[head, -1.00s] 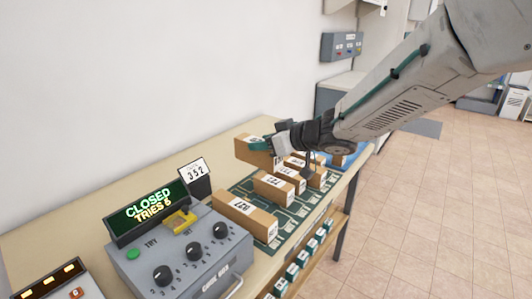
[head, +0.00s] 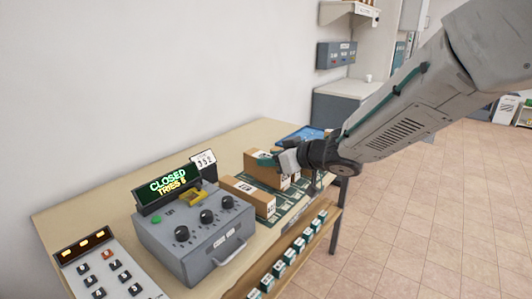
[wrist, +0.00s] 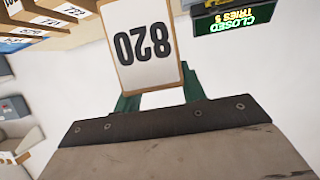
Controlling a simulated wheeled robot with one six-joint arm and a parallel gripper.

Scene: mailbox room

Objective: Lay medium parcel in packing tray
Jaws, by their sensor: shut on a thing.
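My gripper (head: 276,160) is shut on a brown cardboard parcel (head: 256,164), held above the bench toward the wall. In the wrist view the held parcel (wrist: 148,50) shows a white label reading 820. A blue tray (head: 300,134), apparently the packing tray, lies at the far end of the bench, partly hidden behind my gripper and arm. Another brown parcel (head: 248,196) lies on a green mat in front of the held one. More labelled parcels stand behind it, mostly hidden; several show in the wrist view (wrist: 66,8).
A grey dial box (head: 195,235) with a lit display (head: 168,186) reading CLOSED TRIES 5 stands on the near bench. A button panel (head: 105,268) is at its left. Small boxes (head: 290,257) line a lower shelf. Tiled floor at right is open.

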